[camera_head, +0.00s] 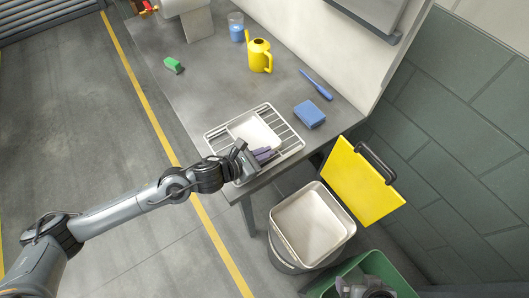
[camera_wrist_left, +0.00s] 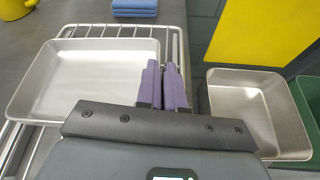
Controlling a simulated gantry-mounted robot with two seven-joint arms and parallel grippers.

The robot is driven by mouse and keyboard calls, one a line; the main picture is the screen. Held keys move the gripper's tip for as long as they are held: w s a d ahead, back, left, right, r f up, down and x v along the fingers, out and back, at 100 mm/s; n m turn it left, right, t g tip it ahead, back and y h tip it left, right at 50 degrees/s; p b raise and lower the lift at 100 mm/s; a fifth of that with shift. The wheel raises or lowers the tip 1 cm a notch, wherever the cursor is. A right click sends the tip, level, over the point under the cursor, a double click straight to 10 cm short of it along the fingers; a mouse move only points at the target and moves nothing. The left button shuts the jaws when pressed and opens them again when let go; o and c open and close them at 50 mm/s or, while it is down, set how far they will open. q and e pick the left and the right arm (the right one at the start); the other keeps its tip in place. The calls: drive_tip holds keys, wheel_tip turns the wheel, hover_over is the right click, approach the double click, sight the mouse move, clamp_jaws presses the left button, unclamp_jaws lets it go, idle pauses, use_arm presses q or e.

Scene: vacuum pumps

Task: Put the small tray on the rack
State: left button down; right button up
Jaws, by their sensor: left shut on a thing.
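The small tray (camera_head: 254,131) is a shallow, pale metal tray at the wire rack (camera_head: 285,136) on the table's near end. Its underside is hidden, so I cannot tell whether it rests on the wires or hangs just above them. In the left wrist view the tray (camera_wrist_left: 80,75) fills the left side, over the rack (camera_wrist_left: 178,45). My left gripper (camera_head: 263,154), with purple fingers (camera_wrist_left: 165,85), is shut on the tray's near right edge. A grey and dark part at the bottom edge of the head view looks like my right gripper (camera_head: 366,288); its fingers are unclear.
A bin with a deep metal pan (camera_head: 312,226) stands beside the table, near a yellow panel (camera_head: 360,185) and a green bin (camera_head: 385,268).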

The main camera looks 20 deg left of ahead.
use_arm(q)
drive_tip(key=shift+f, duration=0.15)
drive_tip(key=c, duration=1.2)
unclamp_jaws()
drive_tip(key=shift+s+a, duration=0.1)
drive_tip(key=v, duration=0.9)
drive_tip(key=shift+a+p, duration=0.15)
drive_tip(key=shift+p, duration=0.15)
drive_tip(key=shift+s+a+r, duration=0.3)
drive_tip(key=shift+s+r, duration=0.1)
drive_tip(key=shift+s, duration=0.1)
